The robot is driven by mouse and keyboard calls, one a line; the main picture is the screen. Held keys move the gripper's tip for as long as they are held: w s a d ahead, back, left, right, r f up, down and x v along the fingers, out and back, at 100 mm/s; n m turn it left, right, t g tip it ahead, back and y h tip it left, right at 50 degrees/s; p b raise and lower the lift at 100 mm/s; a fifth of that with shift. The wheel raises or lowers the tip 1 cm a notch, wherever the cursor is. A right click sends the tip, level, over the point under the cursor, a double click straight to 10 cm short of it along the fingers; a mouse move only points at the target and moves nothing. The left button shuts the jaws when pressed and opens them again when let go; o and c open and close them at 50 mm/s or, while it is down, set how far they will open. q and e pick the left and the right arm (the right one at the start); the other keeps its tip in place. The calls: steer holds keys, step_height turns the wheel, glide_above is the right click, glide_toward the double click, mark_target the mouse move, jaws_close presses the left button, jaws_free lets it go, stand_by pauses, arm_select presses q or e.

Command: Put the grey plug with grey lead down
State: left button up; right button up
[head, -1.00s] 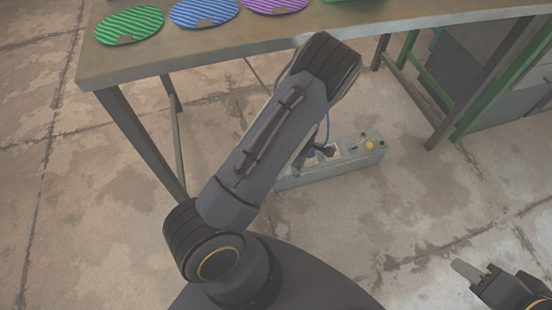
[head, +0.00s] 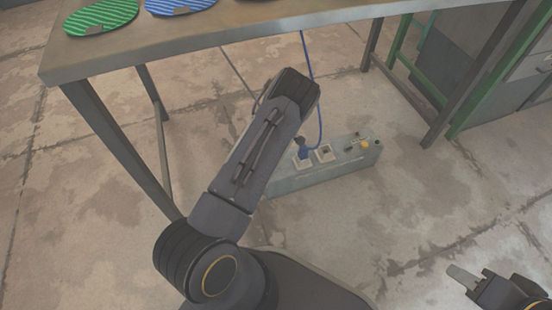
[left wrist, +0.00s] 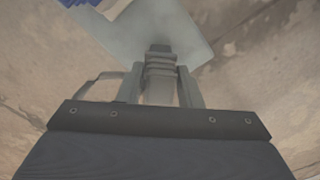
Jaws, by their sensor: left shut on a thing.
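My left gripper (left wrist: 161,82) is shut on the grey plug (left wrist: 160,62). The plug sits between the two fingers, with a pale grey surface beyond its dark end; I cannot tell whether they touch. A thin grey loop beside the left finger may be the grey lead (left wrist: 98,78). In the head view my left arm hides the left gripper and plug. A grey socket box (head: 325,178) stands on the floor under the table. A blue plug (head: 302,150) with a blue lead is in one socket. My right gripper (head: 476,281) is at the lower right, away from the box.
The table (head: 230,38) stands above the box, with a green striped plate (head: 100,17) and a blue striped plate (head: 180,5) on it. A table leg (head: 120,150) stands left of my arm. A green frame (head: 490,85) is at the right. Floor right of the box is clear.

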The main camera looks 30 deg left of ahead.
arm_select(q)
steer(key=shift+f, duration=0.45)
steer(key=shift+f, duration=0.25)
steer(key=o, duration=1)
steer(key=shift+r, duration=0.1)
step_height(320, 180, up, 12)
steer(key=p, duration=0.4)
steer(key=shift+r+p, duration=0.15)
steer(key=shift+p, duration=0.2)
steer(key=shift+s, duration=0.1)
